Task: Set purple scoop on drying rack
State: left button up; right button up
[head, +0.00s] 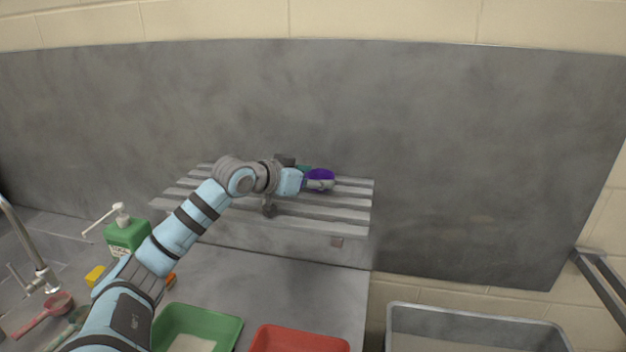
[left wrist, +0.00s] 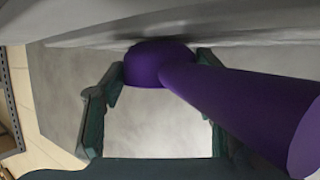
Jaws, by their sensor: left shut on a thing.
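The purple scoop (head: 320,174) shows in the head view over the back right part of the slatted grey drying rack (head: 310,222). My left gripper (head: 321,184) is shut on it and partly hides it. In the left wrist view, the scoop's rounded bowl (left wrist: 158,66) lies between the fingers of my left gripper (left wrist: 162,82), and its thick handle (left wrist: 240,105) runs to the lower right. The bowl is close to a grey surface at the top of that view; I cannot tell whether it touches. My right gripper is in neither view.
A green tub (head: 237,329), a red tub (head: 300,329) and a grey tub (head: 480,315) are in front. The rack's front right slats look bare.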

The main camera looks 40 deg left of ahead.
pick_arm(q)
jog(key=shift+s+d+f, duration=0.15)
jog(key=shift+s+f, duration=0.05)
jog(key=shift+f, duration=0.4)
jog(key=o, duration=1.2)
jog(key=shift+f, duration=0.15)
jog(key=shift+r, duration=0.55)
jog(key=shift+s+a+b, duration=0.25)
jog(key=shift+b, duration=0.05)
jog(key=b+v, duration=0.7)
jog(key=b, duration=0.4)
jog(key=shift+s+d+r, duration=0.1)
jog(key=shift+s+d, duration=0.05)
jog(key=shift+s, duration=0.15)
jog(key=b+v, duration=0.2)
jog(key=v, duration=0.1)
jog(key=shift+s+r, duration=0.15)
jog(key=shift+r, duration=0.3)
jog(key=shift+s+r, duration=0.25)
